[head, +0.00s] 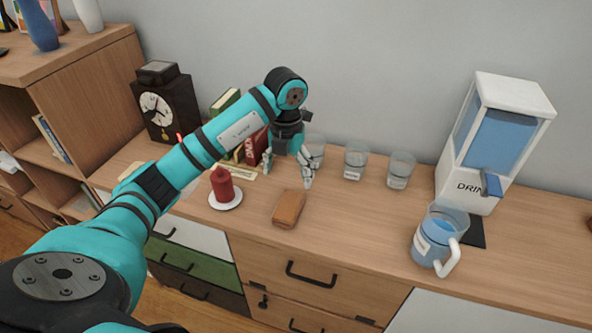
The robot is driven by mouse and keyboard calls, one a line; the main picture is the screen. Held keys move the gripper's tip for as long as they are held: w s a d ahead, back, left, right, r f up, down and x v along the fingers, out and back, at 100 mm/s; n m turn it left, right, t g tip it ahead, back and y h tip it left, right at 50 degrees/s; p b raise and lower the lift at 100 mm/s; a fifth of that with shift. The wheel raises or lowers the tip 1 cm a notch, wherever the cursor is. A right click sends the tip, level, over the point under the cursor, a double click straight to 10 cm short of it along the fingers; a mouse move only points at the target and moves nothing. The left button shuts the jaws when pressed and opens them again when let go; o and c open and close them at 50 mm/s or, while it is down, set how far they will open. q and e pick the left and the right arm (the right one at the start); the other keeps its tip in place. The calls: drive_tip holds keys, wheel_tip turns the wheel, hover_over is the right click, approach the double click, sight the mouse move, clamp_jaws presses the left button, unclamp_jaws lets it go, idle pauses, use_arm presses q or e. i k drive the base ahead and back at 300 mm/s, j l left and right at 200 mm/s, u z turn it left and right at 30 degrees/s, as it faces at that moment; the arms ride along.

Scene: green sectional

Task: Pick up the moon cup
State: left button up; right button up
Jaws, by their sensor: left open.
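Three clear glass cups with small pale labels stand in a row by the wall on the wooden sideboard. The left cup (316,150) is partly hidden behind my left gripper. The middle cup (355,162) and the right cup (400,171) stand free. The labels are too small to read, so I cannot tell which is the moon cup. My left gripper (288,170) points down, open, in front of and slightly left of the left cup. I cannot tell whether it touches that cup. My right gripper is out of view.
A brown wallet-like item (288,208) lies in front of my gripper. A red candle (222,184) on a white saucer (226,204), a clock (166,105) and books stand left. A water jug (436,238) and drink dispenser (492,140) stand right. The sideboard middle is mostly clear.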

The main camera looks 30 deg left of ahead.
sight(356, 154)
drive_tip(key=i+l+u, duration=0.35)
drive_tip(key=i+l, duration=0.4)
drive_tip(key=l, duration=0.1)
